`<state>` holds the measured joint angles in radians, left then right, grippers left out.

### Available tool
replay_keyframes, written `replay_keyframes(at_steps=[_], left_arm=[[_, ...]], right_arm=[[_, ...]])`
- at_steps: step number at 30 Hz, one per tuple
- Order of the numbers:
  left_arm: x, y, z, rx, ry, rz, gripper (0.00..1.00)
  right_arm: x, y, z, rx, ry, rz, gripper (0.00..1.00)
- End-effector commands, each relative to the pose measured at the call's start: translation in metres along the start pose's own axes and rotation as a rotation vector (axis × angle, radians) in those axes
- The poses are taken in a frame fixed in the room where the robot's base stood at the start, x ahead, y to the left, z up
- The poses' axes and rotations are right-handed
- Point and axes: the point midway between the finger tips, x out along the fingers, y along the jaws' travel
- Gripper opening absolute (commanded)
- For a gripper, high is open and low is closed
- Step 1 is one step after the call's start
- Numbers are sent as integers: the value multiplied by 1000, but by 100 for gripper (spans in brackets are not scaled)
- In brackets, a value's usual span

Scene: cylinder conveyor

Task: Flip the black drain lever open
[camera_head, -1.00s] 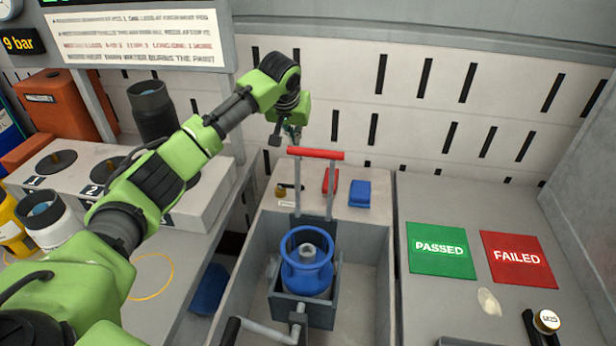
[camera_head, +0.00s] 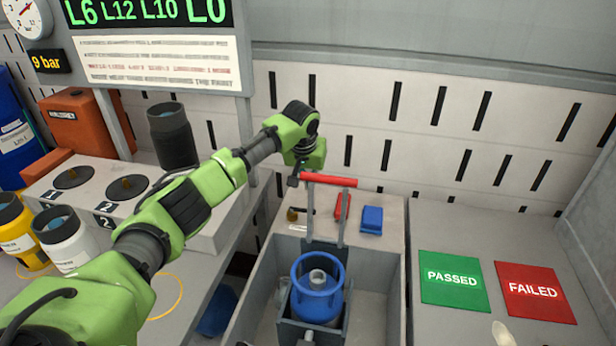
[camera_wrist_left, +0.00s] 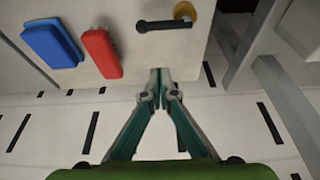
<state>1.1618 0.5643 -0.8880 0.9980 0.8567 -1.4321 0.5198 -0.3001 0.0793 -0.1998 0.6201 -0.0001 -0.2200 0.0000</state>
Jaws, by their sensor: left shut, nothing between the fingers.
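The black drain lever (camera_head: 298,211) sits on a brass fitting on the pale ledge behind the sink. In the left wrist view the lever (camera_wrist_left: 165,25) lies sideways, its brass end at the right. My left gripper (camera_head: 293,181) is above and just behind the lever, partly beside the red crossbar. In the left wrist view my left gripper (camera_wrist_left: 159,76) is shut and empty, its tips at the ledge's edge in the picture, apart from the lever. My right gripper is not in view.
A red block (camera_head: 342,207) and a blue block (camera_head: 371,220) are on the ledge right of the lever. A red-topped frame (camera_head: 329,180) rises close by over the blue cylinder (camera_head: 316,296) in the sink. Green PASSED (camera_head: 453,278) and red FAILED pads lie right.

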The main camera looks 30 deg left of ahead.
Motion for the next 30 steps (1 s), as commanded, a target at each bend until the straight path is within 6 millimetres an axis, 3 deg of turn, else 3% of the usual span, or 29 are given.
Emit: replay_keyframes(at_steps=[8, 21, 30], left_arm=[[43, 1, 0, -1, 0, 0, 0], [35, 0, 33, 2, 2, 0, 0], [35, 0, 40, 0, 2, 0, 0]], right_arm=[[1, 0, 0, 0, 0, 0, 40], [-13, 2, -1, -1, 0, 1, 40], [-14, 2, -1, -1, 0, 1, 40]])
